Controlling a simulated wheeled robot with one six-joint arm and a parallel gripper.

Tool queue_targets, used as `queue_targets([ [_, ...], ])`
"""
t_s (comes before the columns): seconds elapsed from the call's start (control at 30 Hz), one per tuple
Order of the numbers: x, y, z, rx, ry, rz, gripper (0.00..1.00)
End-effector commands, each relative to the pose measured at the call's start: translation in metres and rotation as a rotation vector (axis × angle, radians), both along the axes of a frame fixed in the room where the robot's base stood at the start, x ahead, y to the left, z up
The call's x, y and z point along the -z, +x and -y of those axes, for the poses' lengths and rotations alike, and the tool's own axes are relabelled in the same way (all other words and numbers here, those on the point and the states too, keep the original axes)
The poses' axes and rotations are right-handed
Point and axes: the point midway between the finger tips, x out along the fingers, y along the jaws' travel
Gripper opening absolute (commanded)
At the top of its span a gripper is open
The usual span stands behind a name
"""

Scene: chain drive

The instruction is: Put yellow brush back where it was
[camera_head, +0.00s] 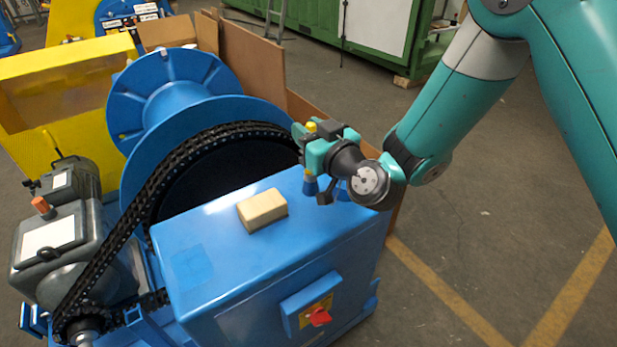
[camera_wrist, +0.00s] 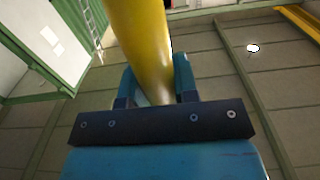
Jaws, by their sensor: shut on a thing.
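The yellow brush shows in the wrist view as a thick yellow handle (camera_wrist: 140,40) between the two teal fingers. My gripper (camera_wrist: 153,92) is shut on it. In the head view my gripper (camera_head: 313,152) is above the far right end of the blue housing (camera_head: 235,260). A short yellow end of the brush (camera_head: 311,127) sticks up above the fingers, and a little yellow shows below them. Small blue parts hang under the gripper; I cannot tell whether they belong to the brush. The bristles cannot be made out.
A tan block (camera_head: 262,210) lies on the housing top, left of my gripper. A darker blue square (camera_head: 191,266) marks the top's front left. The black chain (camera_head: 150,200) and blue drum (camera_head: 165,95) stand behind and left. A red switch (camera_head: 319,316) is on the housing front.

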Motion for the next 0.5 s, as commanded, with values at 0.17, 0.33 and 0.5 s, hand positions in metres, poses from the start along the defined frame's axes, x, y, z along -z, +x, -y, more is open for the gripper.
queue_targets([
  [0.17, 0.019, 0.000, 0.000, 0.000, 0.001, 0.000, 0.00],
  [0.33, 0.030, 0.000, 0.000, 0.001, 0.000, 0.000, 0.00],
  [0.5, 0.058, 0.000, 0.000, 0.001, 0.001, -0.002, 0.00],
])
